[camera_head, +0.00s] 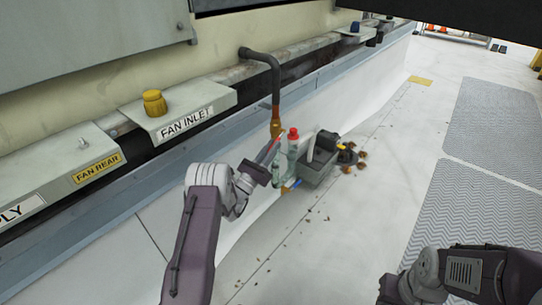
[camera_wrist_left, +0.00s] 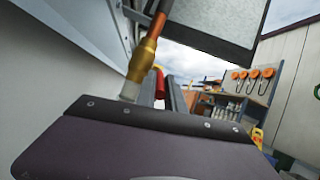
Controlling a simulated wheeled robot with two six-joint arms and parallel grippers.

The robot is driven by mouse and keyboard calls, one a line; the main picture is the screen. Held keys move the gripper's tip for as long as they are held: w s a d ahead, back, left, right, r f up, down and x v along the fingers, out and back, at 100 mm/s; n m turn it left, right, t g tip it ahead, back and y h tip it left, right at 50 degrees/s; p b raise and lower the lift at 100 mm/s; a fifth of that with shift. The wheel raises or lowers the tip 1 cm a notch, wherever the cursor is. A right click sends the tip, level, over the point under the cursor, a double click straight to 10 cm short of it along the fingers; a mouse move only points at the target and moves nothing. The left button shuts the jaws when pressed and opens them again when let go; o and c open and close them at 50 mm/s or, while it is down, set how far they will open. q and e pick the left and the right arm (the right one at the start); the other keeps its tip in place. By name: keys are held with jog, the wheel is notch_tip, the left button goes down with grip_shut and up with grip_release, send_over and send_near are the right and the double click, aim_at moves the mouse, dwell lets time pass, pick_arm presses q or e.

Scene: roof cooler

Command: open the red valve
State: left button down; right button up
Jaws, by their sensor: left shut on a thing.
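A copper pipe (camera_head: 275,112) with a brass fitting (camera_head: 276,130) comes down from the wall ledge. In the left wrist view, a red piece (camera_wrist_left: 159,84) shows between the brass fitting (camera_wrist_left: 143,58) and my dark fingers (camera_wrist_left: 176,95); my gripper body hides the contact. Only links of my right arm show at the lower right; its gripper is out of the picture.
Brown leaves (camera_head: 350,160) lie beyond. A yellow knob (camera_head: 154,102) sits on the ledge. Grey mats (camera_head: 490,135) cover the floor at right.

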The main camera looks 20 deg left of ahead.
pick_arm(q)
jog(key=shift+w+d+f+t+h+b, duration=0.1)
jog(key=shift+w+f+t+h+b, duration=0.15)
jog(key=shift+f+t+b, duration=0.6)
pick_arm(e)
jog(key=shift+f, duration=1.5)
pick_arm(q)
jog(key=shift+r+g, duration=0.25)
jog(key=shift+r, duration=0.05)
